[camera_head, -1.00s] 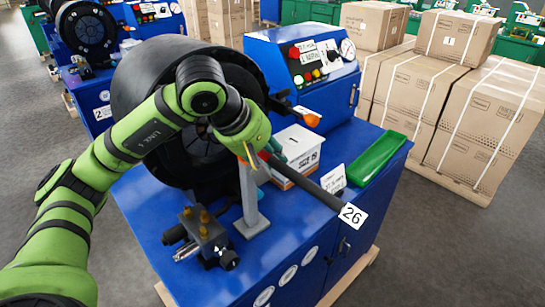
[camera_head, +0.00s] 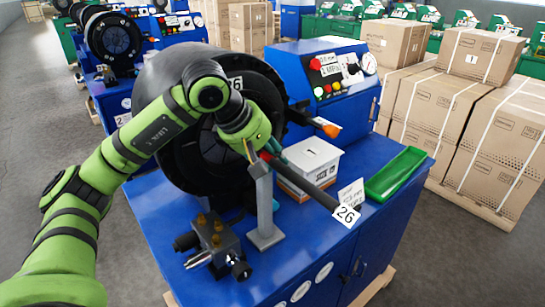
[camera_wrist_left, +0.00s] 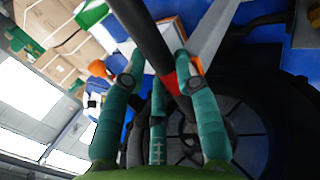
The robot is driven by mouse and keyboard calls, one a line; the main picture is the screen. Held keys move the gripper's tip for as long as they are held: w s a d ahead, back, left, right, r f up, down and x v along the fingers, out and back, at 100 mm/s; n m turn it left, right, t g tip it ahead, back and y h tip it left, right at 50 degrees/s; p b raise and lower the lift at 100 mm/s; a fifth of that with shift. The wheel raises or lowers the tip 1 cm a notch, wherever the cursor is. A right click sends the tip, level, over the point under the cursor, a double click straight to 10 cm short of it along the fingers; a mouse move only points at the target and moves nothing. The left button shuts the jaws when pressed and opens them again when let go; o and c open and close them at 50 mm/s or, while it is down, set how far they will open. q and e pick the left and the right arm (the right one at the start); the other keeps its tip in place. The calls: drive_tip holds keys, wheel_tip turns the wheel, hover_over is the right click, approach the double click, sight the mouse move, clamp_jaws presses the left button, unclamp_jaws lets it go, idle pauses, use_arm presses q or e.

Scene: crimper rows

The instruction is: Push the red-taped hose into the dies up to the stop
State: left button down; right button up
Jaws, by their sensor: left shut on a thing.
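The black hose (camera_head: 310,187) has a tag reading 26 at its near end and slants back toward the crimper. Its red tape (camera_wrist_left: 172,83) shows between my fingers in the left wrist view. My left gripper (camera_head: 268,150) is shut on the hose by the tape, above and beside the grey support post (camera_head: 264,205). The black round crimper head (camera_head: 165,85), with the dies in its middle, stands just behind and left of the gripper. My gripper and arm hide the hose's far end in the head view, so I cannot tell how deep it sits. My right gripper is out of view.
The blue bench (camera_head: 300,235) carries a white box (camera_head: 312,160), a green tray (camera_head: 398,172), a small label card (camera_head: 351,193) and a valve block (camera_head: 213,240). A blue control box (camera_head: 330,70) stands behind. Cartons (camera_head: 480,125) stand to the right.

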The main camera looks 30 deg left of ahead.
use_arm(q)
drive_tip(key=shift+s+f+b, duration=0.1)
drive_tip(key=shift+f+b, duration=0.25)
drive_tip(key=shift+b, duration=0.05)
idle(0.4)
drive_tip(key=c, duration=0.9)
unclamp_jaws()
drive_tip(key=shift+o, duration=0.6)
drive_tip(key=shift+f, duration=0.1)
drive_tip(key=o, duration=0.8)
drive_tip(key=shift+r, duration=0.2)
drive_tip(key=p+v, duration=0.2)
drive_tip(key=v, duration=0.4)
drive_tip(key=shift+s+r, duration=0.2)
drive_tip(key=shift+r, duration=0.1)
drive_tip(key=shift+c, duration=0.5)
